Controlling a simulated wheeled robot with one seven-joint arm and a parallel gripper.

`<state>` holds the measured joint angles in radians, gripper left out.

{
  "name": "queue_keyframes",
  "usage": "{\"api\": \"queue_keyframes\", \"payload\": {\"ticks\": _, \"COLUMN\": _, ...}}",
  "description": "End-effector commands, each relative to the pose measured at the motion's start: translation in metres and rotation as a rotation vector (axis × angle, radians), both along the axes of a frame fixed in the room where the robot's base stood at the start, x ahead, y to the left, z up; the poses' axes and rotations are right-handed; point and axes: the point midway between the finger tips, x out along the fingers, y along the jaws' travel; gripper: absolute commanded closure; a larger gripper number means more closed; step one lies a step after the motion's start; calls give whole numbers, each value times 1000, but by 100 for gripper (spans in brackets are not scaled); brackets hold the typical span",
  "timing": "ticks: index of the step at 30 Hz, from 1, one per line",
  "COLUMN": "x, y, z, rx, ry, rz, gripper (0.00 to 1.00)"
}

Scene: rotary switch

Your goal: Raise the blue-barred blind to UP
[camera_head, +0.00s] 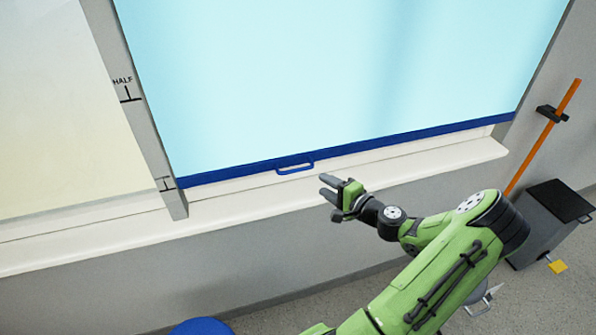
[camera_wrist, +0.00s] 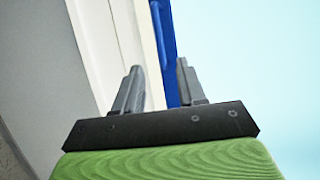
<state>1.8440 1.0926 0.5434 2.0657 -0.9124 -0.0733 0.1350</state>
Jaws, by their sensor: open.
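The light-blue blind (camera_head: 330,75) hangs low over the window, with its blue bar (camera_head: 400,138) just above the sill. A blue loop handle (camera_head: 295,167) hangs from the bar near its middle. My gripper (camera_head: 324,187) is open and empty, just right of and below the handle, apart from it. In the wrist view, the two grey fingers (camera_wrist: 157,85) stand apart with the blue bar (camera_wrist: 166,50) between and beyond them.
A white sill (camera_head: 110,228) runs below the blind. A post with a HALF mark (camera_head: 127,98) stands at its left. At right are an orange pole (camera_head: 545,135) and a dark grey bin (camera_head: 550,215). A blue round object (camera_head: 202,327) is at the bottom.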

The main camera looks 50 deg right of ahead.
Motion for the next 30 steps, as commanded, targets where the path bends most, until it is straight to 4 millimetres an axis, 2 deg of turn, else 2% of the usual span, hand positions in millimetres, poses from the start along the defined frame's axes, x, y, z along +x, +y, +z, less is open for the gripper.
{"api": "queue_keyframes", "payload": {"ticks": 1, "x": 14, "y": 0, "z": -2, "rx": 0, "ry": 0, "rz": 6, "gripper": 60}}
{"api": "queue_keyframes", "payload": {"ticks": 9, "x": 81, "y": -7, "z": -14, "rx": 0, "ry": 1, "rz": 5, "gripper": 60}}
{"api": "queue_keyframes", "payload": {"ticks": 15, "x": 116, "y": -11, "z": -21, "rx": -1, "ry": 3, "rz": 4, "gripper": 60}}
{"api": "queue_keyframes", "payload": {"ticks": 19, "x": 124, "y": -12, "z": -23, "rx": 0, "ry": 3, "rz": 3, "gripper": 60}}
{"api": "queue_keyframes", "payload": {"ticks": 26, "x": 124, "y": -12, "z": -23, "rx": 0, "ry": 4, "rz": 3, "gripper": 61}}
{"api": "queue_keyframes", "payload": {"ticks": 30, "x": 124, "y": -12, "z": -23, "rx": 0, "ry": 4, "rz": 3, "gripper": 83}}
